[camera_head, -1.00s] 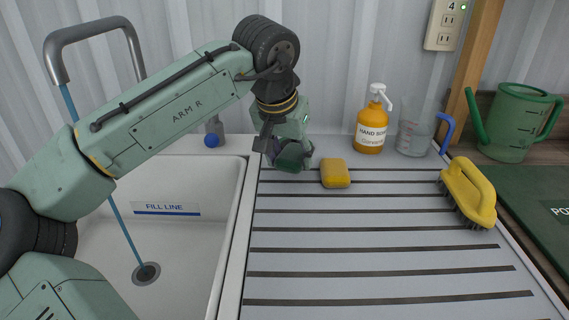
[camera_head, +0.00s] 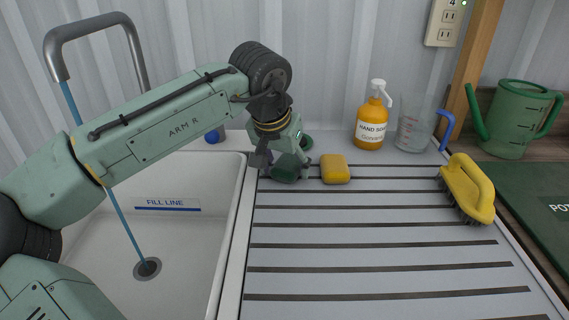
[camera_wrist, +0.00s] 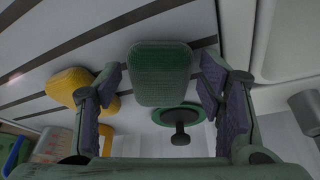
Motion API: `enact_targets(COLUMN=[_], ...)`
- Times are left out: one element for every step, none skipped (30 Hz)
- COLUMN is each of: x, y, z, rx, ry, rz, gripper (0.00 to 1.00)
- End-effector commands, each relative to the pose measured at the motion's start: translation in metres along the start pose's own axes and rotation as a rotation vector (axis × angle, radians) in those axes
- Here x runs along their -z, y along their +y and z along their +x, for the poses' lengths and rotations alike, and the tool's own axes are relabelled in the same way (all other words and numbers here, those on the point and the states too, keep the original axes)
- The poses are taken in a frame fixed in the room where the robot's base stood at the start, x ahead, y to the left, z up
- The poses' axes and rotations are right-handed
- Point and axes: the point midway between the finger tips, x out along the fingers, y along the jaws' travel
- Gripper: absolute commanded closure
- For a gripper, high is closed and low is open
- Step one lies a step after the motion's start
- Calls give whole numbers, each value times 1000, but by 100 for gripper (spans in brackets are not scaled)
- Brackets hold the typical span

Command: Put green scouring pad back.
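The green scouring pad (camera_wrist: 161,73) lies between my fingers in the wrist view, with a narrow gap on each side. In the head view the pad (camera_head: 286,171) is a dark green shape under my gripper (camera_head: 284,160), partly covered by it, at the back left of the ribbed drainboard (camera_head: 370,255). In the wrist view my gripper (camera_wrist: 161,88) is open around the pad. Whether the pad rests fully on the board is hard to tell.
A yellow sponge (camera_head: 335,168) sits close right of the pad. A round green piece with a dark knob (camera_wrist: 181,116) is just behind it. The soap bottle (camera_head: 371,120), glass jug (camera_head: 412,133) and yellow brush (camera_head: 468,188) stand farther right. The sink (camera_head: 180,215) is left; the front board is clear.

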Motion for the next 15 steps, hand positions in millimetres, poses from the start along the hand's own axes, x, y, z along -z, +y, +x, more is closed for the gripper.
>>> enact_targets(x=[0,0,0,0,0,0,0,0,0,0,0,1,2,2,2], y=[0,0,0,0,0,0,0,0,0,0,0,0,-1,0,0], z=[0,0,0,0,0,0,0,0,0,0,-1,-3,-5,-6,-11], rx=[0,0,0,0,0,0,0,0,0,1,1,2,3,1,-1], ry=[0,0,0,0,0,0,0,0,0,0,0,0,0,1,3], rz=[0,0,0,0,0,0,0,0,0,0,0,-1,-1,-1,-1], gripper=[32,31,31,31,31,31,31,31,31,31,31,31,31,31,31])
